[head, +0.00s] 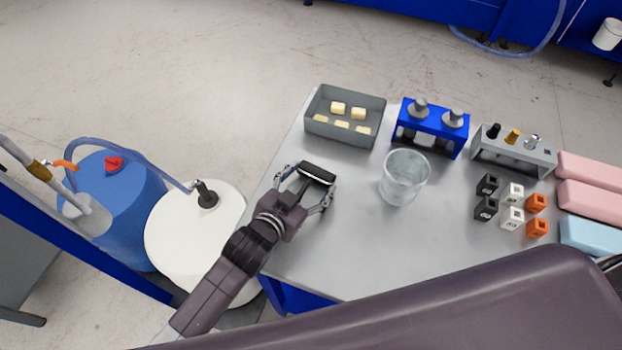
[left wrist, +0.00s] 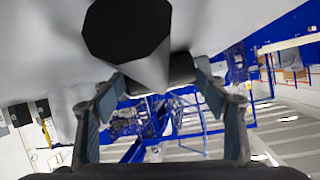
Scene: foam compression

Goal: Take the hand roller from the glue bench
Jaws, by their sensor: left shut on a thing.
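The hand roller (head: 318,173) shows in the head view as a dark cylinder with a pale edge at the left part of the grey bench top (head: 340,255). My left gripper (head: 308,186) is shut on it, with one finger on each side. In the left wrist view, the fingers (left wrist: 160,88) stand on both sides of a dark round form with a grey cone, which seems to be part of the roller close to the camera. Whether the roller touches the bench is hard to tell. My right gripper is not in view.
A grey bin (head: 345,135) with yellow blocks stands behind the roller. A clear beaker (head: 404,178) is close on its right. A blue rack (head: 432,140), a grey rack (head: 513,158) and small cubes (head: 512,217) stand farther right. A white drum (head: 190,235) is left of the bench.

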